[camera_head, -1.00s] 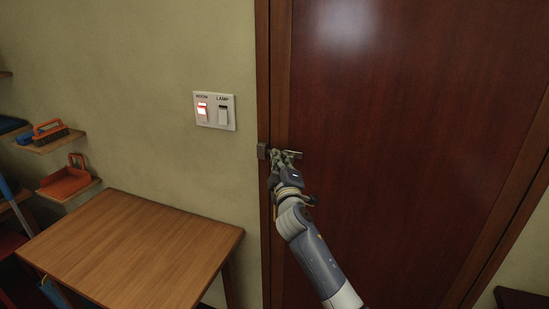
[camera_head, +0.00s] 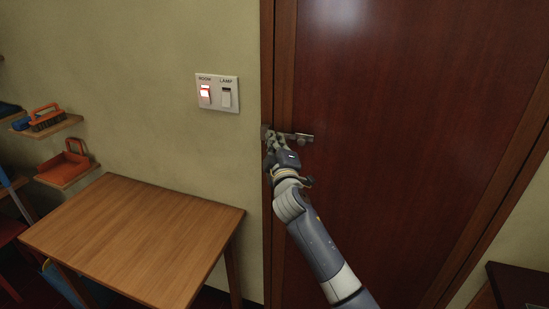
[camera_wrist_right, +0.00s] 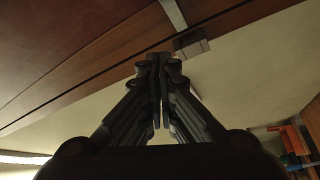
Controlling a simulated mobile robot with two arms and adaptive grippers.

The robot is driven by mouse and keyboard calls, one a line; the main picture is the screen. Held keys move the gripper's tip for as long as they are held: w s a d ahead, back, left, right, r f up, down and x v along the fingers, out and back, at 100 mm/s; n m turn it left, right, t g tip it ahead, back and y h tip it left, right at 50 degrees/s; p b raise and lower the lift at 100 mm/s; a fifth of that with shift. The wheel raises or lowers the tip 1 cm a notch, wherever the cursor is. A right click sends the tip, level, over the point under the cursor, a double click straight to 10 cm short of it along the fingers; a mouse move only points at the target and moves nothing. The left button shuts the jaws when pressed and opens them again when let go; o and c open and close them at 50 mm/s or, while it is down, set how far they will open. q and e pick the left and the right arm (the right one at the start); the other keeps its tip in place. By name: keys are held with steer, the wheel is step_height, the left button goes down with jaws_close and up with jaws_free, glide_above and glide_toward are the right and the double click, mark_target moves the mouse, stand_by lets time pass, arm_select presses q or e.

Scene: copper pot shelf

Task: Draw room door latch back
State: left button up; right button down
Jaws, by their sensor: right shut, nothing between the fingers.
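The room door (camera_head: 400,150) is dark red-brown and stands shut in its wooden frame. Its latch (camera_head: 300,137) is a grey metal bar lying across the door's left edge, and part of it shows in the wrist view (camera_wrist_right: 173,14). A small grey block (camera_wrist_right: 191,43), apparently the latch's keeper, sits on the frame side. My right gripper (camera_head: 268,142) is at the left end of the latch, over the frame edge. Its fingers (camera_wrist_right: 160,60) are together and empty, close to the block. Contact cannot be told. The fingers partly hide the latch's left end. My left gripper is out of view.
A light switch plate (camera_head: 217,92) with a lit red ROOM switch is on the wall left of the door. A wooden table (camera_head: 135,235) stands below it. Shelves with a brush (camera_head: 47,118) and an orange dustpan (camera_head: 66,162) are at far left.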

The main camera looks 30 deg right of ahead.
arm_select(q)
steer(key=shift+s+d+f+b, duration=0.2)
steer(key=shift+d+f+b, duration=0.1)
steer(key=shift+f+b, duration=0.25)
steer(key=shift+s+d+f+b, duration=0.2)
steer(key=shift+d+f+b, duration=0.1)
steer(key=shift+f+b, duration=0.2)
arm_select(e)
steer(key=s+f, duration=0.1)
steer(key=s, duration=0.6)
steer(key=shift+s+a, duration=0.35)
steer(key=shift+a, duration=0.05)
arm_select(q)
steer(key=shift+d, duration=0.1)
arm_select(e)
steer(key=shift+f, duration=0.1)
